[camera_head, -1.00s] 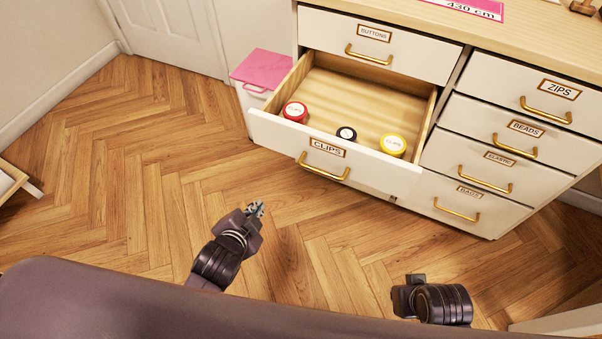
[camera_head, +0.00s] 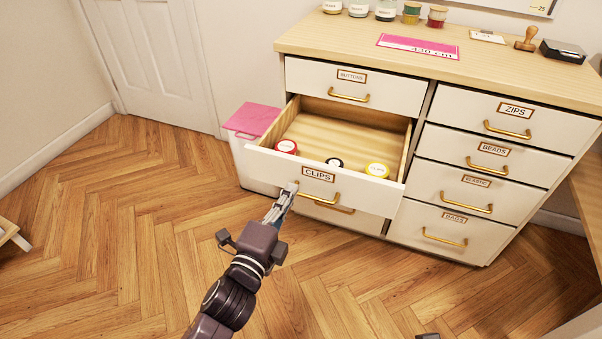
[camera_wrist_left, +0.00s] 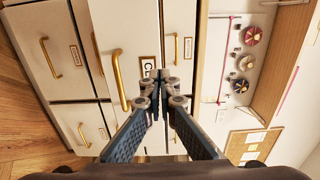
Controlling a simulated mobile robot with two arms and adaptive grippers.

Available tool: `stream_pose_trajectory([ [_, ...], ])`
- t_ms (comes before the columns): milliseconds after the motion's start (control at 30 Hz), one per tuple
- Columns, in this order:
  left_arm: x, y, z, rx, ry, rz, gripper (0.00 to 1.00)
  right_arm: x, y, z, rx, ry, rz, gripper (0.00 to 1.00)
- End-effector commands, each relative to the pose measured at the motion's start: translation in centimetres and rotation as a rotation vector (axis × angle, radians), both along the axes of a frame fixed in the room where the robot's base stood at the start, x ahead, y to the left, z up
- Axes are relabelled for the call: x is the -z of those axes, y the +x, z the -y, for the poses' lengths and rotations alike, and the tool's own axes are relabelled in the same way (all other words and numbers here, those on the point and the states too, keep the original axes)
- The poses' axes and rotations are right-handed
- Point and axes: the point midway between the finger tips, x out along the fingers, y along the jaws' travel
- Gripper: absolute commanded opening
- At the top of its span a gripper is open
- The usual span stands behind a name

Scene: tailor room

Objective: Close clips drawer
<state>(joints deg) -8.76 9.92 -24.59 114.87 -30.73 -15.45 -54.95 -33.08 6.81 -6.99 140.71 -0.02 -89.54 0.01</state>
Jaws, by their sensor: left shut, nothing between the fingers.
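The clips drawer (camera_head: 262,160) is pulled out of the cabinet in the head view. Its white front bears a CLIPS label and a gold handle (camera_head: 321,198). Inside lie a red-lidded container (camera_head: 287,146), a black-lidded one (camera_head: 334,162) and a yellow-lidded one (camera_head: 377,169). My left gripper (camera_head: 291,187) is shut and empty, its tips at the drawer front just left of the handle; I cannot tell if they touch. In the left wrist view the closed fingertips (camera_wrist_left: 161,78) overlap the label, beside the gold handle (camera_wrist_left: 121,80). Only a small dark piece of my right gripper may show at the bottom edge.
The buttons drawer (camera_head: 352,87) above and the zips (camera_head: 507,117), beads (camera_head: 488,157), elastic (camera_head: 469,194) and bags (camera_head: 441,235) drawers at right are closed. A pink-lidded bin (camera_head: 250,121) stands left of the cabinet. The wooden floor in front is clear.

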Motion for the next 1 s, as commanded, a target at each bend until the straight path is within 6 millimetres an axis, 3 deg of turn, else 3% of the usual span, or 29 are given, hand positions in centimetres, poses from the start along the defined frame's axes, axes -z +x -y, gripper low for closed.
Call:
stream_pose_trajectory([
  [167,0.0,3.1,0.9,-0.001,0.0,0.002,0.0,-0.5,-0.2,0.0,0.0,0.001,0.008,0.0],
  [400,0.1,6.1,1.9,-0.001,0.0,0.0,0.0,0.4,-0.3,0.1,0.0,-0.001,0.0,0.0],
  [600,0.0,7.1,2.3,0.0,-0.001,-0.001,0.0,0.6,-0.3,0.1,0.001,-0.002,0.0,0.0],
  [1000,0.0,7.2,2.3,0.0,0.0,-0.002,0.0,0.6,-0.2,0.1,0.001,-0.002,0.002,0.0],
])
